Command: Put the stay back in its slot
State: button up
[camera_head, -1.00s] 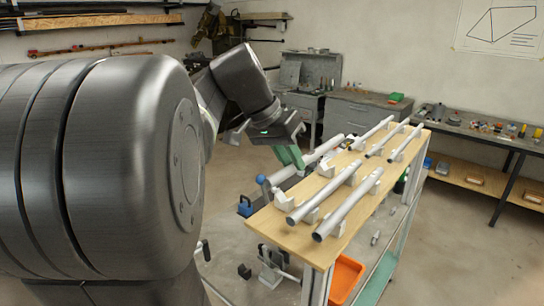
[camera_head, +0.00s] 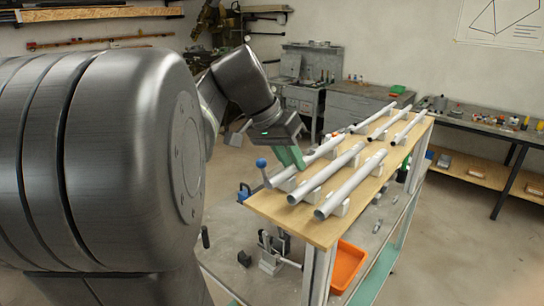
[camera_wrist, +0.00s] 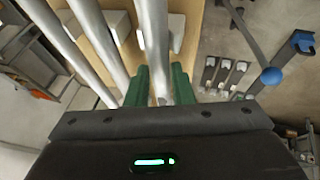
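The stay is a silver-grey tube (camera_head: 323,150) along the left edge of the wooden board (camera_head: 335,226). My gripper (camera_head: 292,160), with green fingers, is at the tube's near part. In the wrist view, the tube (camera_wrist: 155,35) runs between the two fingers (camera_wrist: 159,88), which look closed on its sides. A white cradle block (camera_wrist: 176,32) shows on both sides of the tube farther along. The tube lies in line with this slot, but I cannot tell whether it touches the bottom.
Two similar tubes (camera_head: 327,173) (camera_head: 350,184) lie parallel to its right, with several more behind on the board. A blue-knobbed lever (camera_head: 261,163) stands close to the board's left edge. An orange bin (camera_head: 346,266) sits below. A workbench (camera_head: 468,126) is at the right.

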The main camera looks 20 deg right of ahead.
jog(key=o, duration=0.4)
jog(key=shift+o, duration=0.2)
jog(key=s+v, duration=0.1)
jog(key=v, duration=1.2)
jog(key=shift+w+a+r, duration=0.2)
jog(key=shift+w+r, duration=0.2)
jog(key=shift+w, duration=0.1)
jog(key=x, duration=1.4)
jog(key=shift+w+r+p, duration=0.1)
jog(key=shift+r+p, duration=0.45)
jog(key=shift+r, duration=0.1)
jog(key=shift+r+p, duration=0.45)
jog(key=shift+r, duration=0.25)
